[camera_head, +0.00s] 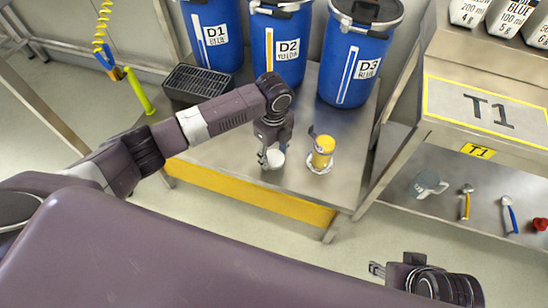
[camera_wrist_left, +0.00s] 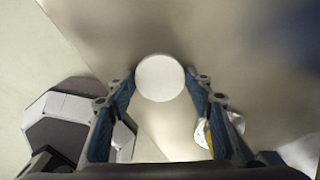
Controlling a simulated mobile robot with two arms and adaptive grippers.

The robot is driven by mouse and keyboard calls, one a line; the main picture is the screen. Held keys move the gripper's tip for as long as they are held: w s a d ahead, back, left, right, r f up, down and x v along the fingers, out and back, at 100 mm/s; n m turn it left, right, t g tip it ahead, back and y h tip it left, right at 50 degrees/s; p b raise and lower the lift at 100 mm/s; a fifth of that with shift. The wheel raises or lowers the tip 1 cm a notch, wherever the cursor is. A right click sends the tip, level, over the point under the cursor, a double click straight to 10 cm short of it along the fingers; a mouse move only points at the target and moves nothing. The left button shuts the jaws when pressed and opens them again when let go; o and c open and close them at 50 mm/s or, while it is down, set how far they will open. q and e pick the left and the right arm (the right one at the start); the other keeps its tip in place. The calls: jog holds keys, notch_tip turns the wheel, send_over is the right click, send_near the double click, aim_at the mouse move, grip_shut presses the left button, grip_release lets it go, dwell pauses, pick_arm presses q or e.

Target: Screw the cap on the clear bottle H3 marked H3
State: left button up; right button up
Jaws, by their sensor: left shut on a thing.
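My left gripper (camera_head: 268,160) is low over the steel bench and shut on a white round cap (camera_head: 275,160). In the left wrist view the cap (camera_wrist_left: 160,78) is a plain white disc between the fingertips (camera_wrist_left: 160,85).
Blue drums D1 (camera_head: 215,58), D2 (camera_head: 262,50) and D3 (camera_head: 335,75) stand along the back of the bench (camera_head: 215,160). A dark grated box (camera_head: 198,84) is at the back left. Shelf T1 (camera_head: 440,100) stands at the right. The bench front is mostly clear.

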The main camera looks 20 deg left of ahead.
pick_arm(q)
jog(key=shift+r, duration=0.15)
notch_tip(320, 180, up, 7)
jog(key=shift+p, duration=1.25)
notch_tip(320, 180, up, 12)
jog(key=p, duration=0.3)
send_over(274, 157)
jog(key=shift+s+r, duration=0.15)
jog(key=shift+r, duration=0.2)
pick_arm(e)
jog(key=s+x, duration=0.2)
jog(key=x, duration=0.8)
jog(key=shift+f+g, duration=0.4)
jog(key=shift+f, duration=0.1)
jog(key=shift+o, duration=0.3)
jog(key=shift+a, duration=0.1)
